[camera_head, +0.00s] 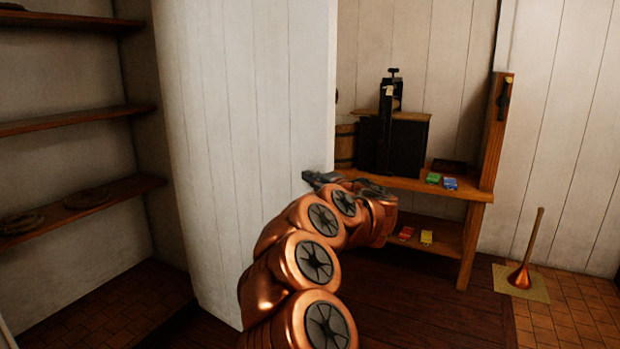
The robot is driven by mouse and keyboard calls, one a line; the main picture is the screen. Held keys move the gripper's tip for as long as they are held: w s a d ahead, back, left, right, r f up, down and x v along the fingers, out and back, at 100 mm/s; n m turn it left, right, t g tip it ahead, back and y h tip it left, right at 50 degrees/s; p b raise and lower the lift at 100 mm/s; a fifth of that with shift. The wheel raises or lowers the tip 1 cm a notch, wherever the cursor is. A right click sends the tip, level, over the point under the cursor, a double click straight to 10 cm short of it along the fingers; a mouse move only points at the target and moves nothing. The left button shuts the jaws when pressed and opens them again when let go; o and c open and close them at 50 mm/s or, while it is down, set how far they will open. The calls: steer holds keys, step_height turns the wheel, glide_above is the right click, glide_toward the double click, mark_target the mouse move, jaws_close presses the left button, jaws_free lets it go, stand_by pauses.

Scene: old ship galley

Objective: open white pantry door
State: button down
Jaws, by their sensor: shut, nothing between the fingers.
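The white pantry door (245,130) is a planked panel standing ajar, left of the middle of the view. No handle shows on the visible face of the door.
Pantry shelves (75,124) line the left wall, with round dark items on the lower one. A wooden counter (455,190) at the right carries a black box (405,148) and small coloured packets.

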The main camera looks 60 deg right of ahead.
steer(key=w+a+p+v, duration=0.1)
steer(key=a+v, duration=0.1)
steer(key=v, duration=0.9)
steer(key=shift+s+a+p, duration=0.15)
steer(key=shift+s+p, duration=0.05)
steer(key=shift+p, duration=0.15)
